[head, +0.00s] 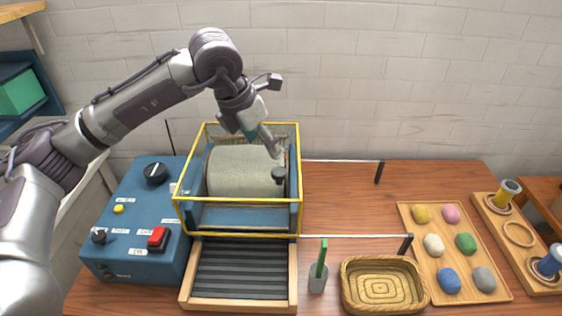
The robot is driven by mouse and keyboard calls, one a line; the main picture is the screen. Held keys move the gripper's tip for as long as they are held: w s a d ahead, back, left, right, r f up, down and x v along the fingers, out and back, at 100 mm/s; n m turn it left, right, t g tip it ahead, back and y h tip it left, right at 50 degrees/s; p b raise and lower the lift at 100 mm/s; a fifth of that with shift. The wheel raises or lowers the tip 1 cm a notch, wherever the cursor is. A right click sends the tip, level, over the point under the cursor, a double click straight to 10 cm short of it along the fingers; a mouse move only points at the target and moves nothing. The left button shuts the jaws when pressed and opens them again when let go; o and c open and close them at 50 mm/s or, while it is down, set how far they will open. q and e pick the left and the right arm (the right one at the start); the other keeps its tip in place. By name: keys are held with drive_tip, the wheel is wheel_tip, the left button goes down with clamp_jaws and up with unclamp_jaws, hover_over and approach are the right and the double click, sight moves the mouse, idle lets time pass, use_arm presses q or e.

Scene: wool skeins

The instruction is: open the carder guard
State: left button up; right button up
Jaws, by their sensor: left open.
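The carder (137,215) is a blue machine with a pale wool-covered drum (238,170). Its guard (301,217), a clear box edged in yellow, stands over the drum and looks closed. A black knob (278,175) shows at the guard's right part. My left gripper (274,151) reaches down from above, over the guard's back right part. It is open, with its fingertips just above and behind the knob. I cannot tell whether they touch anything. My right gripper is out of view.
A slatted feed tray (240,275) lies in front of the drum. A green-handled tool stands in a grey cup (318,279) beside a wicker basket (382,287). A board (487,268) with coloured wool balls lies right. Two thin rods (343,161) extend right from the machine.

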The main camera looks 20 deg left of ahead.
sight(279, 171)
use_arm(q)
drive_tip(key=p+x, duration=0.3)
drive_tip(key=x, duration=0.7)
drive_tip(key=shift+w+d, duration=0.15)
drive_tip(key=shift+x, duration=0.8)
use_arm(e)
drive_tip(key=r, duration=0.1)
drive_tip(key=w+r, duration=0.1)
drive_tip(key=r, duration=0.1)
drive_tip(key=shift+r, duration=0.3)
use_arm(q)
drive_tip(key=shift+c, duration=0.2)
clamp_jaws()
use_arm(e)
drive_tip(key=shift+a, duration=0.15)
